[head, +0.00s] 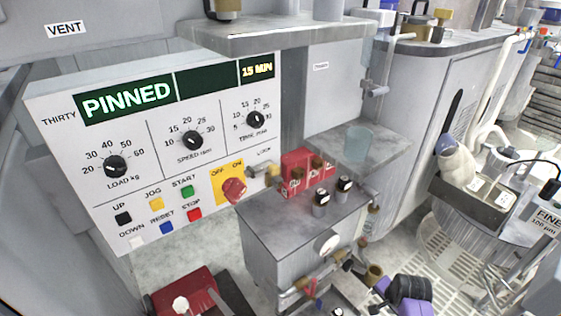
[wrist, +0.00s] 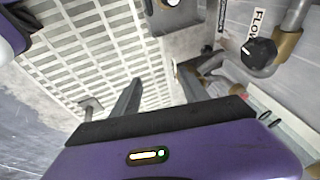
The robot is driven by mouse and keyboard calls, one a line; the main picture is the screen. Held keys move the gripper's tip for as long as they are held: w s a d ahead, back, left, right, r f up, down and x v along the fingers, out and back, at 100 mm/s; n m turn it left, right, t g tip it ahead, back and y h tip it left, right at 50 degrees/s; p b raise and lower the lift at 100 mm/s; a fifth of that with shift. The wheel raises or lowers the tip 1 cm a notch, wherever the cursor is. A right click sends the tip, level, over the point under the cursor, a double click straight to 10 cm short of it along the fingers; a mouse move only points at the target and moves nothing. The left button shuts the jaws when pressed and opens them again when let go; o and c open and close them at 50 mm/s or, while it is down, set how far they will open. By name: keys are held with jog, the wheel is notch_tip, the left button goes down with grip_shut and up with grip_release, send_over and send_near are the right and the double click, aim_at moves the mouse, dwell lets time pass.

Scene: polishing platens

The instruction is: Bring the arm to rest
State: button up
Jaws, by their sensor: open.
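In the wrist view my gripper (wrist: 160,88) has its two dark fingers spread apart with nothing between them. Its purple body and black band fill the bottom of that view. Purple and black parts of my arm show at the bottom of the head view, right of the grey cabinet (head: 268,243). The fingers point toward a pale slatted grating (wrist: 95,50), and no object touches them that I can see. Most of the arm is out of view.
A control panel (head: 75,185) reading PINNED stands at left. Red blocks (head: 297,172) and black-topped knobs sit on the cabinet. Pipes and valves run low beside the cabinet. In the wrist view a black knob (wrist: 259,52) and pipe are close on the right. Open floor grating (head: 440,262) lies at right.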

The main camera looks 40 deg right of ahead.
jog(key=w+a+r+n+t+h, duration=0.2)
jog(key=a+r+n+t, duration=0.3)
jog(key=a+r, duration=0.4)
jog(key=w+a+r+n+t+h, duration=0.15)
jog(key=a+r+n+t, duration=0.4)
jog(key=r, duration=0.55)
jog(key=s+a+r+n+t+y, duration=0.1)
jog(key=s+a+r+n+y, duration=0.25)
jog(key=s+a+r, duration=0.5)
jog(key=s+a+r+n+t+y, duration=0.1)
jog(key=s+a+r+n+y, duration=0.3)
jog(key=a, duration=0.7)
notch_tip(320, 180, up, 28)
jog(key=s+p, duration=0.1)
jog(key=p, duration=2.7)
jog(key=shift+d+r+n+h, duration=0.2)
jog(key=shift+n+h, duration=0.1)
jog(key=shift+n, duration=0.1)
jog(key=shift+f, duration=0.1)
jog(key=shift+c, duration=0.2)
